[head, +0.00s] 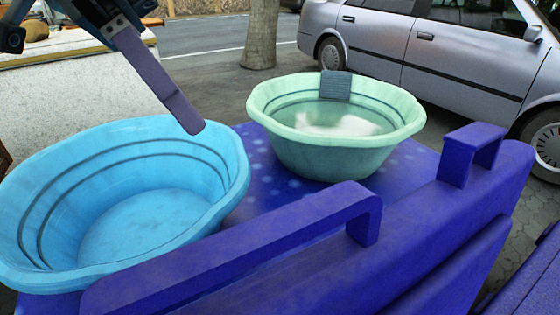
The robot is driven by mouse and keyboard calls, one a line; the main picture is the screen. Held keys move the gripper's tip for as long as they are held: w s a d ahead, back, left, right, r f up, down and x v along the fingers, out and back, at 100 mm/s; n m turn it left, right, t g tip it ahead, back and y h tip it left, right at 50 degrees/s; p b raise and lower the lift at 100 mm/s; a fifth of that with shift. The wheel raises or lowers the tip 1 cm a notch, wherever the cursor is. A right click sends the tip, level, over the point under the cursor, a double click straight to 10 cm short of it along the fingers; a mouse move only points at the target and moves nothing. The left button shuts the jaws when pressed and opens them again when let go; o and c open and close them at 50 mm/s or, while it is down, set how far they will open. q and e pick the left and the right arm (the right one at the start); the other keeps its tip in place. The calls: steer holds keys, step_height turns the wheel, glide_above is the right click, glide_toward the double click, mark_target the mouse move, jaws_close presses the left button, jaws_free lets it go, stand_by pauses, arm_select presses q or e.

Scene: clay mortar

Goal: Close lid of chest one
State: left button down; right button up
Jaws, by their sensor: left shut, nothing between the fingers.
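No chest or lid can be made out for certain in the head view. My left gripper (188,120) reaches in from the upper left, its slim purple-grey fingers pointing down and right. It is shut and empty, and appears above the gap between a blue basin (130,165) and a green basin (335,155). My right gripper is not in view.
Both basins stand on a purple-blue bench-like surface (265,180) with pale spots. Purple rails (290,225) cross the foreground. A silver car (430,50) and tree trunk (262,35) stand behind.

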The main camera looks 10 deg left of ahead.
arm_select(q)
steer(key=s+d+f+p, duration=0.1)
steer(key=s+d+f, duration=0.4)
steer(key=d+f, duration=0.2)
steer(key=shift+d, duration=0.7)
steer(key=shift+p, duration=0.3)
